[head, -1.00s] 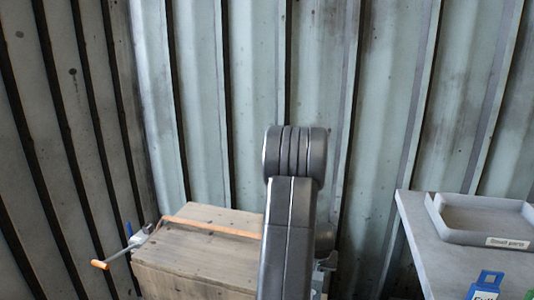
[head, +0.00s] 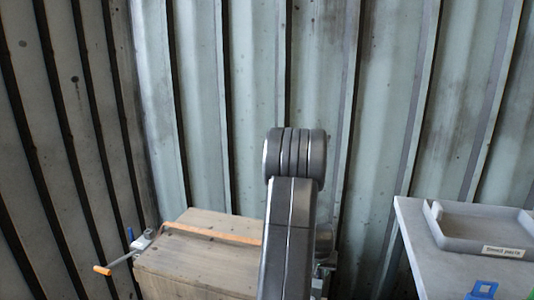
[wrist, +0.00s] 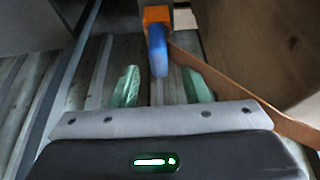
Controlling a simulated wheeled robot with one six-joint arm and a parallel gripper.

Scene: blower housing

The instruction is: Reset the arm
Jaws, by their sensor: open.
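My arm (head: 290,225) rises in the middle of the head view, and its end is hidden there. In the wrist view my gripper (wrist: 161,87) is open, with its two green fingertips apart. A blue rounded part (wrist: 157,50) below an orange block (wrist: 157,15) shows between the fingertips in the picture. I see no finger touching it, and I cannot tell its distance.
A wooden crate (head: 195,262) with an orange strap (head: 212,233) and an orange-handled crank (head: 103,270) stands close left of my arm. At right is a grey table (head: 415,235) with a tray (head: 480,235) and blue tag (head: 482,290). Corrugated walls (head: 230,90) stand behind.

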